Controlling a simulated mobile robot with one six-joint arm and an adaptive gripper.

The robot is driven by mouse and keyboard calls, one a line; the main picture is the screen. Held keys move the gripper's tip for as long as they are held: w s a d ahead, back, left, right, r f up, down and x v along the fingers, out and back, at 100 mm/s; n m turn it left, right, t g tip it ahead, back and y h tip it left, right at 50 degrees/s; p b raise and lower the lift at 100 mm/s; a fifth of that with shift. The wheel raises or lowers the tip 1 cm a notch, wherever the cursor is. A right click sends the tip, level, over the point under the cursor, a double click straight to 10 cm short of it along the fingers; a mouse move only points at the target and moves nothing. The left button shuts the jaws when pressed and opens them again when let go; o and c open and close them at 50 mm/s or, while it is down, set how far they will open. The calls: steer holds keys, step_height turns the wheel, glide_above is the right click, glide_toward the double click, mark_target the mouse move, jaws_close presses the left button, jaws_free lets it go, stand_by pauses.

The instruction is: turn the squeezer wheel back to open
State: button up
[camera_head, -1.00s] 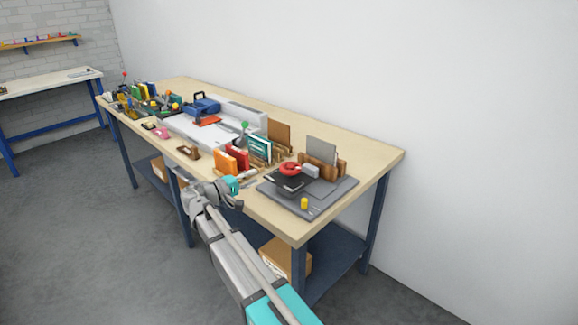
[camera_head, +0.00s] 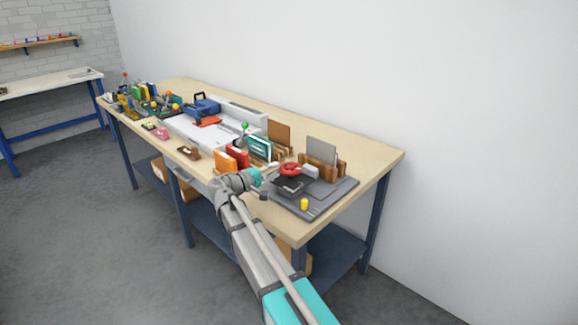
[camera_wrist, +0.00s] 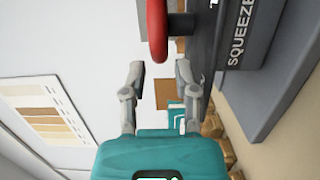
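The squeezer is a dark block with a red wheel (camera_head: 290,169) on top, near the right front of the bench. In the wrist view the red wheel (camera_wrist: 157,30) shows at the top, just beyond the space between my fingers. The squeezer body (camera_wrist: 246,35), with lettering reading "SQUEEZE", is to the right there, its far part cut off. My gripper (camera_wrist: 160,73) is open and empty, with its two fingers apart. In the head view my gripper (camera_head: 268,171) is just left of the squeezer, at about wheel height; its fingertips are small and hard to make out.
The squeezer stands on a grey board (camera_head: 335,193) with a small yellow cylinder (camera_head: 304,204). Wooden racks with a grey sheet (camera_head: 321,150) stand behind it. Orange (camera_head: 226,161), red and teal items stand upright to the left. A swatch chart (camera_wrist: 45,112) hangs on the wall.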

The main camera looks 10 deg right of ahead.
mark_target(288, 163)
steer(key=shift+x, duration=2.95)
jaws_close()
